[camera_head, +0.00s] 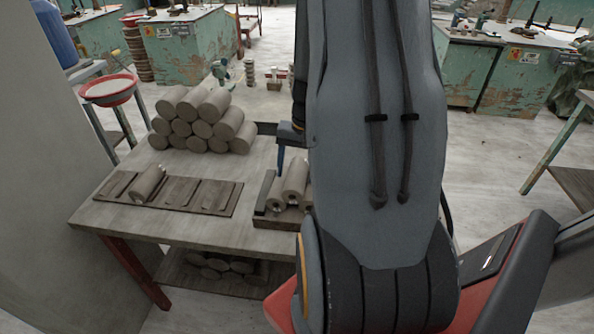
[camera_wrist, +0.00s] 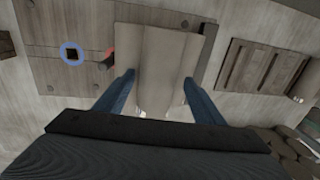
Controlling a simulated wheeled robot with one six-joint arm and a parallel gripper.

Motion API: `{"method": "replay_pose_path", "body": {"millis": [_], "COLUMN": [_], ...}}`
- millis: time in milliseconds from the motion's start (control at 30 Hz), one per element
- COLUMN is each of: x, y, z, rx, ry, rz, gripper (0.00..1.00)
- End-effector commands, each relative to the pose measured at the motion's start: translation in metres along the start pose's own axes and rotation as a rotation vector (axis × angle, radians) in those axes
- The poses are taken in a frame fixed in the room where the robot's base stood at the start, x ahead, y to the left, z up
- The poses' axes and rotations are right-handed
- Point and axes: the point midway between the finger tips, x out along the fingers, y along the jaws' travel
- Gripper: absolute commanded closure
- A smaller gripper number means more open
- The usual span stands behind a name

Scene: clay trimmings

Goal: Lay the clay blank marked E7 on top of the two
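In the head view, two clay blanks lie side by side in a dark wooden cradle (camera_head: 262,209), and a third clay blank (camera_head: 295,179) rests on top of them. The top blank (camera_wrist: 162,68) also shows in the wrist view, with the lower two on either side of it. I cannot read an E7 mark on any of them. My gripper (camera_wrist: 160,76) is above the cradle, its blue fingers apart on either side of the top blank, and it looks open. In the head view my arm hides the cradle's right part and most of the gripper.
A slotted wooden board (camera_head: 205,193) lies at the table's left with one clay blank (camera_head: 148,182) on it. A stack of several clay cylinders (camera_head: 205,120) stands at the back. The table (camera_head: 225,232) is bare between board and cradle. A red bowl (camera_head: 108,92) stands beyond, left.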

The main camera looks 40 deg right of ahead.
Motion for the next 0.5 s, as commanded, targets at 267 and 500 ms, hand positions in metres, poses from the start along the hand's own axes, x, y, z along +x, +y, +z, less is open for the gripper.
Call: {"method": "replay_pose_path", "body": {"millis": [267,500], "x": [-0.003,-0.037], "y": [0.002,0.0], "z": [0.002,0.001], "rx": [0.001,-0.001], "ry": [-0.004,0.001], "rz": [0.002,0.0], "gripper": [0.32,0.32]}}
